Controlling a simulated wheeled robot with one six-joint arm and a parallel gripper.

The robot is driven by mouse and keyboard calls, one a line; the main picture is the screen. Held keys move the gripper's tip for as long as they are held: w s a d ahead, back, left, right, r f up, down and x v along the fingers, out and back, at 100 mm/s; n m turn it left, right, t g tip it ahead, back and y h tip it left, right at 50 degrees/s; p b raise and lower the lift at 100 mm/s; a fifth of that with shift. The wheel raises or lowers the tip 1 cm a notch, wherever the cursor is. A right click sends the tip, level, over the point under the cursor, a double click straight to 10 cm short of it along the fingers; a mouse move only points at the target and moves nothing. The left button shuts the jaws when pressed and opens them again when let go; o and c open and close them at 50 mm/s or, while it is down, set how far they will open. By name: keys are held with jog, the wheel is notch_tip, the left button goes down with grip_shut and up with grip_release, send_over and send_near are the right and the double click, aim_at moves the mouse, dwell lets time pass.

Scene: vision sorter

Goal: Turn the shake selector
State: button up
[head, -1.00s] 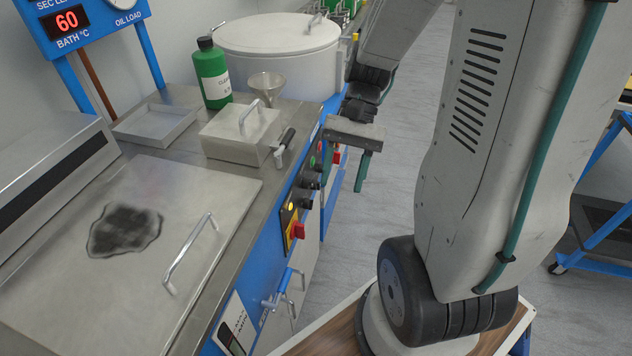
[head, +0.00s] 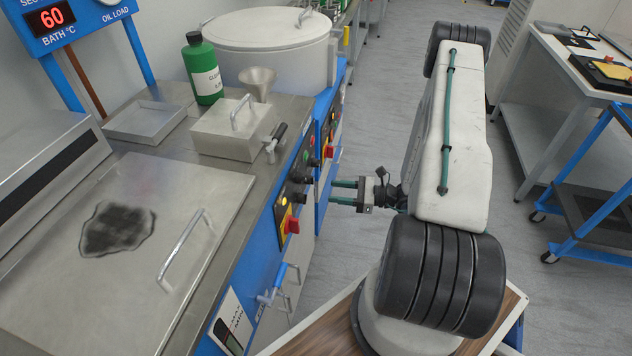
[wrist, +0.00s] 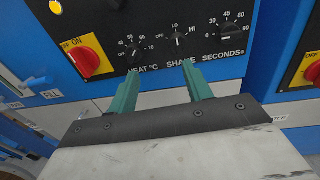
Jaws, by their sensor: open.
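The shake selector (wrist: 178,42) is a small black knob on the dark control panel, between the heat knob (wrist: 134,54) and the seconds knob (wrist: 229,31) in the wrist view. OFF, LO and HI are printed around it. Its exact pointer setting is too small to tell. My gripper (wrist: 163,78) has two green fingers spread apart, empty, pointing at the panel just below the selector. In the head view my gripper (head: 333,192) points left at the panel's black knobs, with a gap. Which of these is the selector is hard to tell there.
A red switch (wrist: 85,58) on a yellow plate is left of the knobs; another (wrist: 313,69) is at right. A metal box (head: 235,130) and green bottle (head: 203,70) stand on the bench above. A blue tap handle (head: 272,296) juts out below. The floor aisle is clear.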

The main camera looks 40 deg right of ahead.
aim_at(310, 180)
jog(key=w+a+t+h, duration=0.1)
jog(key=w+a, duration=0.2)
jog(key=w, duration=0.4)
jog(key=shift+w+m, duration=0.3)
jog(key=shift+m, duration=0.1)
jog(key=c, duration=1)
jog(key=shift+o, duration=0.2)
